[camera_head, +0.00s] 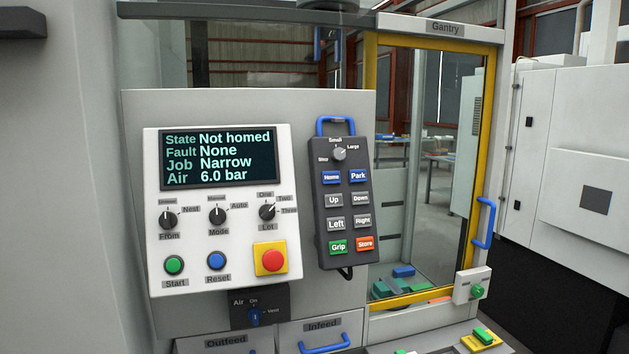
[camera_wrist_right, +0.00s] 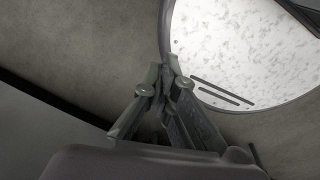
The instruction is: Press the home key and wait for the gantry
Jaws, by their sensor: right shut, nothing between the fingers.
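The blue Home key (camera_head: 331,177) is on the dark grey pendant (camera_head: 345,215), which hangs upright by a blue handle on the panel's right side. The Park key (camera_head: 358,175) is beside it. The display (camera_head: 219,157) reads State Not homed, Fault None, Job Narrow, Air 6.0 bar. The gantry door (camera_head: 430,150) has a yellow frame and looks shut. My right gripper (camera_wrist_right: 168,68) is shut and empty in the right wrist view, above a grey floor and apart from the pendant. Neither gripper shows in the head view.
Left of the pendant is a white control panel (camera_head: 222,270) with knobs, Start and Reset buttons and a red stop button (camera_head: 271,261). Below are the air switch (camera_head: 255,313) and the Outfeed and Infeed drawers. A white cabinet (camera_head: 570,150) stands at the right.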

